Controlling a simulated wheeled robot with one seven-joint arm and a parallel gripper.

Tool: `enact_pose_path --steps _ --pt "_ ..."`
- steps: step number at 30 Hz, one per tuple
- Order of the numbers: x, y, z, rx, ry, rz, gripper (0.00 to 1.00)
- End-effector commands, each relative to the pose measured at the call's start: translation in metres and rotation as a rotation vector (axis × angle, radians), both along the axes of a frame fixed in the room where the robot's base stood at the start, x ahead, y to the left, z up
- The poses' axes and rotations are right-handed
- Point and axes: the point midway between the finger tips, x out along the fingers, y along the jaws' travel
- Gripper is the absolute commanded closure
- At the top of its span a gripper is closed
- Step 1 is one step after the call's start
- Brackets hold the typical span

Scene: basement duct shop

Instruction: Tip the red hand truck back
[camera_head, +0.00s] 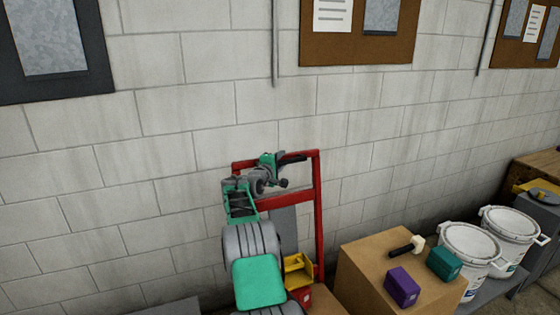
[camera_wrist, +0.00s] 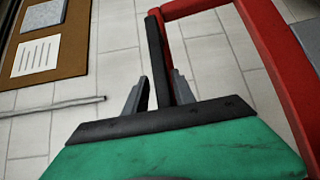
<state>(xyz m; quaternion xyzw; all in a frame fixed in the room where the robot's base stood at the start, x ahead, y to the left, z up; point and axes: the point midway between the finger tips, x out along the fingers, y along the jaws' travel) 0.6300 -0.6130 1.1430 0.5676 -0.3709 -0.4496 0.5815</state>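The red hand truck (camera_head: 319,215) stands upright near the block wall, with my arm in front of part of it. A black grip (camera_head: 295,158) sticks out at its top bar. My gripper (camera_head: 284,162) is up at this grip. In the wrist view my gripper (camera_wrist: 159,75) has one finger on each side of the black grip (camera_wrist: 157,50). A narrow gap shows between the left finger and the grip. The right finger is close against it, and contact cannot be made out. The red frame (camera_wrist: 275,70) curves off to the right.
A cardboard box (camera_head: 370,262) right of the truck carries a purple block (camera_head: 402,286), a teal block (camera_head: 444,263) and a black-handled mallet (camera_head: 407,247). White buckets (camera_head: 510,233) stand farther right. The wall (camera_head: 180,130) is close behind the truck. A yellow item (camera_head: 297,269) sits low on the truck.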

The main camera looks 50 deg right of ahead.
Motion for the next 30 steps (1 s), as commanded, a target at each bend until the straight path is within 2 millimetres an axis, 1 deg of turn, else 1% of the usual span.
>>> enact_pose_path --steps 1,22,26,30 --pt "0.0 0.0 -0.007 0.008 0.007 0.002 0.62" --pt "0.0 0.002 -0.004 0.004 0.004 0.001 0.62" --pt "-0.003 0.012 -0.004 0.004 0.004 0.001 0.62" --pt "-0.01 0.034 -0.003 0.004 0.004 0.003 0.62"
